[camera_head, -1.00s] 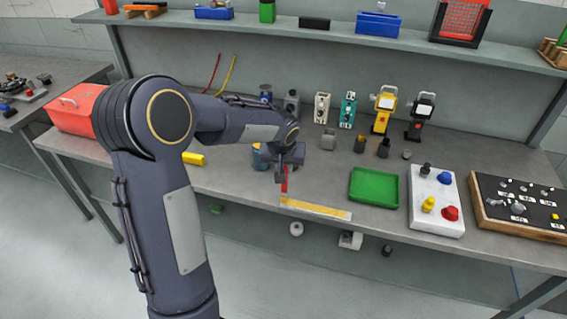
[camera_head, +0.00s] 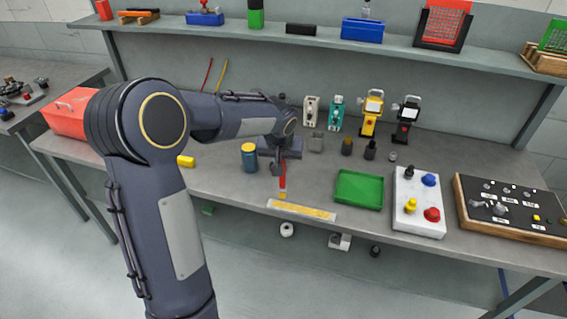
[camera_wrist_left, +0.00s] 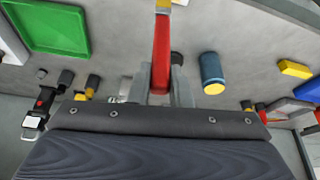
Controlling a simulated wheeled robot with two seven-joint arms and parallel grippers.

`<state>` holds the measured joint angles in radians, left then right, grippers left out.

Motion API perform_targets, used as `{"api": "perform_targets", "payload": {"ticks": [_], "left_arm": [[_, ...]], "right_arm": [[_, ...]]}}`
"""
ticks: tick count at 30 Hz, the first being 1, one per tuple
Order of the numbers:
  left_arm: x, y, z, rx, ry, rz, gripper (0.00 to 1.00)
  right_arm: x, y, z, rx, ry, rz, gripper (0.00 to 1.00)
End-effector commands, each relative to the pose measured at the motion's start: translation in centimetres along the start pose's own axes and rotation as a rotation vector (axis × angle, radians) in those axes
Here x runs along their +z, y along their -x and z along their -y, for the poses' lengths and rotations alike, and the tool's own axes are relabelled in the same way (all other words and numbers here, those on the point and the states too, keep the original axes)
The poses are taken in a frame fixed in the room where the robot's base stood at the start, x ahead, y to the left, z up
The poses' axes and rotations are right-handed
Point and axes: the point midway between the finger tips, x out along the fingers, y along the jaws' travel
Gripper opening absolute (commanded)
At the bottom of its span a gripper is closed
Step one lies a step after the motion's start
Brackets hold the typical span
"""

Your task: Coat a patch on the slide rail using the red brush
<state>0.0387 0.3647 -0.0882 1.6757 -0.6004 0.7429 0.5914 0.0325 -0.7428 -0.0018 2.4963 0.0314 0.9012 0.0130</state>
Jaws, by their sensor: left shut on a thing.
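My left gripper (camera_head: 280,171) is shut on the red brush (camera_head: 283,182), which points down with a yellowish tip. The brush handle also shows between the fingers in the left wrist view (camera_wrist_left: 161,50). The slide rail (camera_head: 331,217) is a pale strip lying along the front edge of the bench, with a long yellow band on its top. The brush tip is at the back edge of the rail, left of its middle; I cannot tell whether it touches. My right gripper is not in view.
A blue can with a yellow top (camera_head: 249,160) stands left of the gripper. A green tray (camera_head: 359,190), a white button box (camera_head: 418,203) and a control panel (camera_head: 510,208) stand to the right. Several small devices line the back. A shelf (camera_head: 330,46) runs above.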

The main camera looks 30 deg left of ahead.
Motion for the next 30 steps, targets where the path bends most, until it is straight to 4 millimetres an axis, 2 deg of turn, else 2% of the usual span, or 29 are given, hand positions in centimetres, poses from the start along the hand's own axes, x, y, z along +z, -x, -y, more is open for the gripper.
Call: {"api": "perform_targets", "payload": {"ticks": [1, 12, 30], "left_arm": [[-0.4, 0.8, 0.0, 0.001, 0.0, -0.002, 0.0], [-1.5, 3.5, 0.4, 0.001, -0.002, 0.0, 0.0], [-1.6, 3.5, 0.4, 0.001, -0.002, 0.0, 0.0]], "right_arm": [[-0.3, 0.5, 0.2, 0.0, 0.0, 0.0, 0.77], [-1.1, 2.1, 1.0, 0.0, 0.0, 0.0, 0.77], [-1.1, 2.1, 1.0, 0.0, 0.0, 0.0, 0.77]]}}
